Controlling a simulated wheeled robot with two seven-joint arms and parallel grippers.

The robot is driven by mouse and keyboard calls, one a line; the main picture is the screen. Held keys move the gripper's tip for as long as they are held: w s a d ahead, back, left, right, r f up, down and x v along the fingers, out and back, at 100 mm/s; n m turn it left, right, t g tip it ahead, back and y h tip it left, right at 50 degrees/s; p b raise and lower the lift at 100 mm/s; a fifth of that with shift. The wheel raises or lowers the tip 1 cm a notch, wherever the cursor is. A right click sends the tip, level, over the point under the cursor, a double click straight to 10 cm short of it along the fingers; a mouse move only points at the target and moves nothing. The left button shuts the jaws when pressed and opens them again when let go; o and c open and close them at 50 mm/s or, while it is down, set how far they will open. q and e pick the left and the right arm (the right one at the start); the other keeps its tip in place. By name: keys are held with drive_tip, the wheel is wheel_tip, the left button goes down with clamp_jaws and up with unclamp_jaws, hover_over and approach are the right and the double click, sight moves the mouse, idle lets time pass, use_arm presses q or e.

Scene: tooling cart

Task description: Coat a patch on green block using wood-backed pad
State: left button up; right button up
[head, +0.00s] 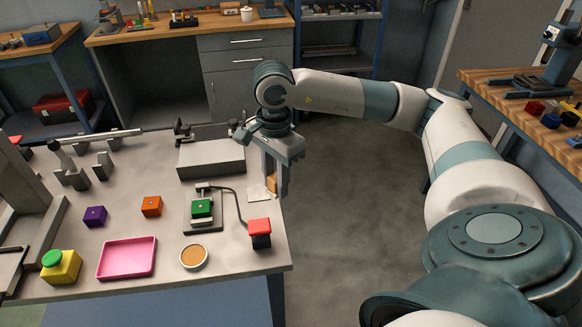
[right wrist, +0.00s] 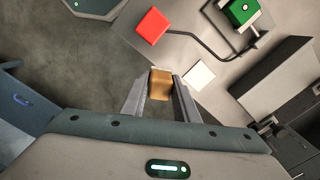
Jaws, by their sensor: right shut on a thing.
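The wood-backed pad (right wrist: 161,84) is a small brown block between the fingers of my right gripper (right wrist: 160,95), which is shut on it. In the head view my right gripper (head: 276,186) is at the table's right edge, and a sliver of the pad (head: 272,182) shows between its fingers. The pad's underside is hidden. The green block (head: 202,208) sits in a dark fixture left of the gripper, apart from it. It also shows at the top of the right wrist view (right wrist: 244,10). My left gripper is not in view.
A round dish with tan content (head: 194,257), a pink tray (head: 127,259) and a red-topped black box (head: 260,232) stand near the front. A white square (head: 257,193) lies beside the gripper. Purple (head: 95,216) and orange (head: 152,206) blocks are left. A grey box (head: 212,159) stands behind.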

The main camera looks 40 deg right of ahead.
drive_tip(key=a+n, duration=0.4)
drive_tip(key=n, duration=0.1)
drive_tip(key=a+n, duration=0.2)
drive_tip(key=a, duration=0.1)
drive_tip(key=shift+s+f+n, duration=0.25)
drive_tip(key=shift+f+n, duration=0.05)
drive_tip(key=shift+f, duration=0.05)
drive_tip(key=s+a+n, duration=0.2)
drive_tip(key=a+n, duration=0.5)
drive_tip(key=n, duration=0.3)
drive_tip(key=shift+f, duration=0.25)
